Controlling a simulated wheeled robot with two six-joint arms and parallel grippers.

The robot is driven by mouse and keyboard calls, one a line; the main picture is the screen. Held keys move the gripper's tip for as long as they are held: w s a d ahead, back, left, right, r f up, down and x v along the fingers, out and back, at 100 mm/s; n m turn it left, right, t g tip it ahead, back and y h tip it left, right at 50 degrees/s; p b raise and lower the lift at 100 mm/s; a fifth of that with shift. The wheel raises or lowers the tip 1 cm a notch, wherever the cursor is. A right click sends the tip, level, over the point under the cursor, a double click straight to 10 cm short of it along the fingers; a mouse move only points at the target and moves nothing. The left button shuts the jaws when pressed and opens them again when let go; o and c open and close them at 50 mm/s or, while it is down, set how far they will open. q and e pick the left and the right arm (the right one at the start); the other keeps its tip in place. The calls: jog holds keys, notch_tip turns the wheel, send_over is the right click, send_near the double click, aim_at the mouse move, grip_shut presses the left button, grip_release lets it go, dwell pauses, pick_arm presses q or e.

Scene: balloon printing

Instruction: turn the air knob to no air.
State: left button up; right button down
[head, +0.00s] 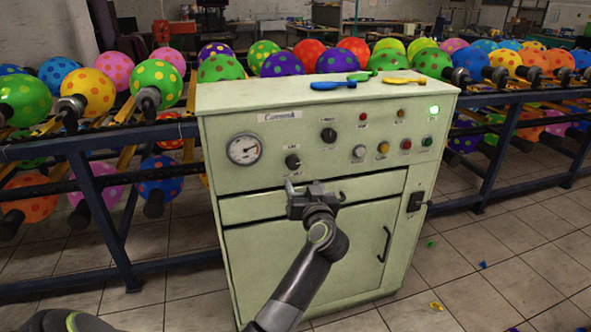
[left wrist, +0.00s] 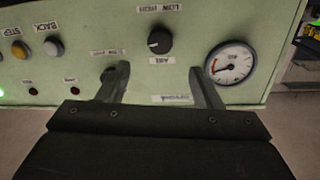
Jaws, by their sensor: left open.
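The air knob (head: 293,162) is a black round knob on the front panel of the pale green machine (head: 300,240). It also shows in the left wrist view (left wrist: 160,40), which sees the panel upside down, between an AIR label and a LOW HIGH label. A small white mark is on its left side in that view. My left gripper (head: 317,190) is open and empty in front of the panel, a little below and right of the knob in the head view. Its two fingers (left wrist: 158,76) are apart, and neither touches the knob. My right gripper is out of view.
A pressure gauge (head: 245,149) sits left of the knob and a second black knob (head: 329,135) up to its right. Several buttons (head: 383,148) are further right. Blue, green and yellow flat pieces (head: 333,85) lie on top. Balloon racks (head: 85,140) flank the machine.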

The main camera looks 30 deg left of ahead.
aim_at(294, 165)
pick_arm(q)
jog(key=b+x, duration=0.1)
jog(key=x, duration=0.8)
jog(key=shift+w+a+f+b, duration=0.1)
jog(key=shift+a+b, duration=0.05)
jog(key=shift+b, duration=0.15)
jog(key=shift+w+a, duration=0.3)
jog(key=shift+a, duration=0.05)
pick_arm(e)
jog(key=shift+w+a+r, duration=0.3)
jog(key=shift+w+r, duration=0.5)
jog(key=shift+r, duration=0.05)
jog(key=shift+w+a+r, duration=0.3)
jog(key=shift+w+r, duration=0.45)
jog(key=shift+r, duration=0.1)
pick_arm(q)
jog(key=c, duration=1)
